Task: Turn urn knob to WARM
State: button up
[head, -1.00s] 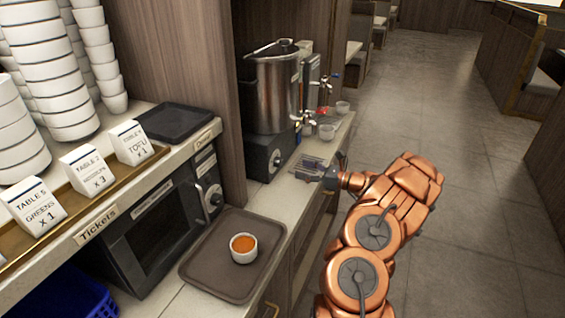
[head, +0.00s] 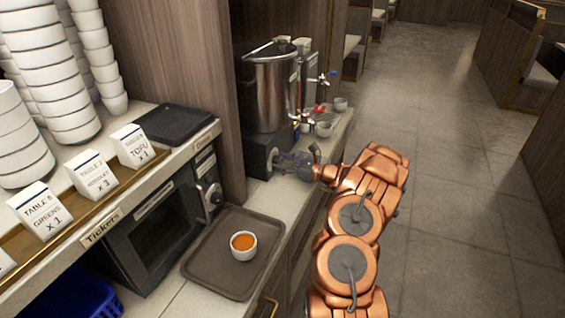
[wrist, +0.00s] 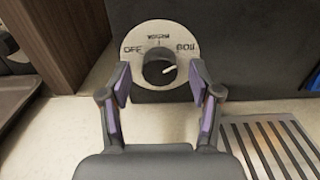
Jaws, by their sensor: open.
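The urn (head: 272,88) is a steel pot on a dark base (head: 258,150) at the back of the counter. In the wrist view its knob (wrist: 158,70) is dark, on a pale round dial (wrist: 152,38) with OFF at left, a blurred word at top and BOIL at right. In the head view my gripper (head: 290,160) is at the base's front and hides the knob.
A slotted drip tray (wrist: 270,145) lies right of my gripper in the wrist view. White cups (head: 323,129) stand beyond the urn. A brown tray (head: 215,270) holds a cup of orange sauce (head: 243,244) nearer. A microwave (head: 155,225) stands at left.

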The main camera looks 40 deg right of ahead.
jog(key=c, duration=1.1)
jog(key=shift+c, duration=0.2)
jog(key=shift+f+b, duration=0.1)
jog(key=shift+b, duration=0.45)
jog(key=n+b, duration=0.1)
jog(key=b, duration=0.2)
jog(key=shift+f+n, duration=0.2)
jog(key=shift+n, duration=0.2)
jog(key=n+b, duration=0.4)
jog(key=b, duration=0.4)
jog(key=shift+f+b, duration=0.1)
jog(key=shift+b, duration=0.3)
jog(key=n+b, duration=0.3)
jog(key=b, duration=0.2)
jog(key=n+b, duration=0.2)
jog(key=b, duration=0.1)
jog(key=shift+r+n+b, duration=0.25)
jog(key=shift+n+b, duration=0.05)
jog(key=shift+n, duration=0.1)
jog(key=shift+r, duration=0.15)
